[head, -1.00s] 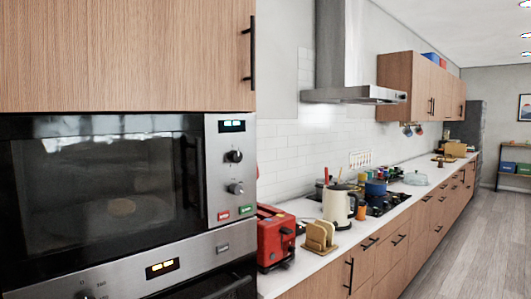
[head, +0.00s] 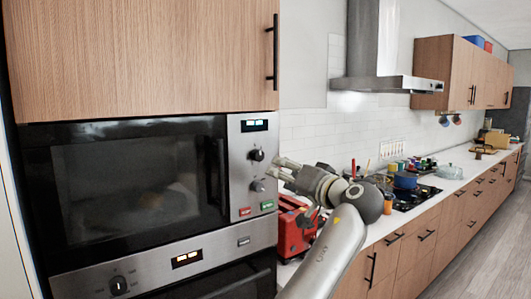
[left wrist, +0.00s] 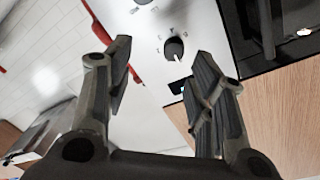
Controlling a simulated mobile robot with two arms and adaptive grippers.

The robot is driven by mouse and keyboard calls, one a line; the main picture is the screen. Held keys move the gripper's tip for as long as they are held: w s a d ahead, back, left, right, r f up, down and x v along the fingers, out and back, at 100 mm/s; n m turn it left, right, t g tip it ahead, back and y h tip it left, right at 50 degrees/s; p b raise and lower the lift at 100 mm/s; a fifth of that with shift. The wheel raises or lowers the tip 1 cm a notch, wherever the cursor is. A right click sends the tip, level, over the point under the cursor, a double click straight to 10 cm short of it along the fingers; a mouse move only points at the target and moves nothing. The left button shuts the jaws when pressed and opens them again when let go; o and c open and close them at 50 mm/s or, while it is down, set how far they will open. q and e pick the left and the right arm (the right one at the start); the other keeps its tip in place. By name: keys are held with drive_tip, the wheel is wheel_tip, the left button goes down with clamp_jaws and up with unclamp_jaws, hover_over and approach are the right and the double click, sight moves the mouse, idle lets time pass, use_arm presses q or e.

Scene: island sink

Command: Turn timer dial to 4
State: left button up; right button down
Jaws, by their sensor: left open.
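The microwave's control panel (head: 240,205) has an upper dark knob (head: 257,155) and a lower knob (head: 257,186); I cannot tell which is the timer dial. My left gripper (head: 281,168) is open and empty just right of the knobs, fingers toward the panel. In the left wrist view, which is upside down, the upper knob (left wrist: 173,48) appears between and beyond the open fingers of the left gripper (left wrist: 163,52). Its white pointer line points toward the wooden cabinet. The markings around it are too small to read. My right gripper is not in view.
The black microwave door (head: 130,190) and its handle (head: 215,175) lie left of the panel. A wooden cabinet (head: 150,60) is above, an oven display (head: 187,258) below. A red toaster (head: 293,228) stands on the counter behind my arm.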

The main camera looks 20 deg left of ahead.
sight(260, 156)
use_arm(q)
drive_tip(key=shift+n, duration=0.4)
drive_tip(key=w+a+r+p, duration=0.1)
drive_tip(key=a, duration=0.1)
drive_tip(key=w+a+r+p, duration=0.1)
drive_tip(key=w+a+p, duration=0.1)
drive_tip(key=w+a+r+p, duration=0.1)
drive_tip(key=w+a, duration=0.1)
drive_tip(key=a, duration=0.1)
drive_tip(key=shift+w+a, duration=0.1)
drive_tip(key=shift+w, duration=0.15)
drive_tip(key=shift+w+a+f, duration=0.25)
drive_tip(key=shift+w+a, duration=0.1)
drive_tip(key=shift+a, duration=0.05)
drive_tip(key=c, duration=1)
drive_tip(key=shift+p, duration=0.3)
drive_tip(key=shift+c, duration=0.2)
